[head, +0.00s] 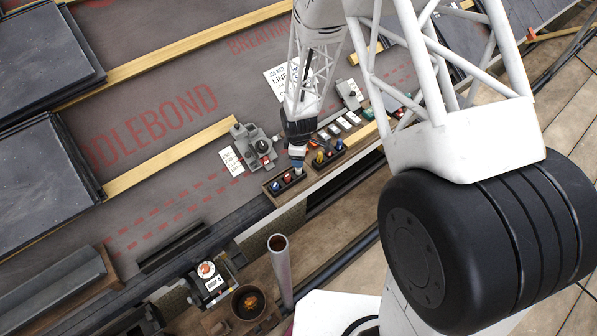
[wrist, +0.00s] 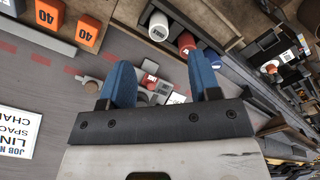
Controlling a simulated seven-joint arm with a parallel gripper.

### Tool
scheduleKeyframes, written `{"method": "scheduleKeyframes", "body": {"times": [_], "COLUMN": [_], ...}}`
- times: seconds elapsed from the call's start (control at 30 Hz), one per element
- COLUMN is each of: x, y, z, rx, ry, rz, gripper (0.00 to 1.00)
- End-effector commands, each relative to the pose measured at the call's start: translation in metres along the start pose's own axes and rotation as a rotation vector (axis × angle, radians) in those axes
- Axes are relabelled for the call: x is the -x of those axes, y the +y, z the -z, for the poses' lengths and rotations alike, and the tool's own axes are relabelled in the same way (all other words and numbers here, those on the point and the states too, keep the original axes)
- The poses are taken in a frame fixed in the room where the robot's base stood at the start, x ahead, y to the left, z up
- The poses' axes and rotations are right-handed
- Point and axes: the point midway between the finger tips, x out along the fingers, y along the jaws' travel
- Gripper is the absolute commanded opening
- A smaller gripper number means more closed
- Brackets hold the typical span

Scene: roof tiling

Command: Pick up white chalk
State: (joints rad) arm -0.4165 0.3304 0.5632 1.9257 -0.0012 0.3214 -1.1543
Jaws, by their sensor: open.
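My gripper (wrist: 163,82) is open and empty, with its two blue fingers spread apart. In the head view my gripper (head: 298,164) hangs at the wooden tray (head: 267,191) and hides part of it. In the wrist view a white cylinder (wrist: 158,27) with a dark mark stands in the tray, beyond the fingers and apart from them. It may be the white chalk; I cannot tell for sure. A red cylinder (wrist: 187,42) stands beside it. I cannot pick out the white cylinder in the head view.
A grey device (head: 254,147) stands beside the tray. A metal tube (head: 280,268) stands upright near a dark pot (head: 248,301). The grey roof sheet (head: 170,175) has clear room.

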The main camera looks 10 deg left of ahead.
Motion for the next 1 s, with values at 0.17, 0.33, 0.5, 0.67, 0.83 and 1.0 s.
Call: {"method": "scheduleKeyframes", "body": {"times": [0.17,0.33,0.5,0.67,0.83,1.0], "x": [-0.003,-0.014,-0.024,-0.026,-0.026,-0.029], "y": [0.0,0.0,0.0,0.0,0.0,0.0], "z": [0.0,0.0,0.0,0.0,0.0,0.0], "rx": [0.0,-0.001,-0.001,-0.001,-0.001,-0.001], "ry": [0.0,0.0,0.0,0.0,0.0,0.0], "rz": [0.001,0.001,0.001,0.0,0.0,0.001], "gripper": [0.57,0.57,0.57,0.57,0.57,0.57]}}
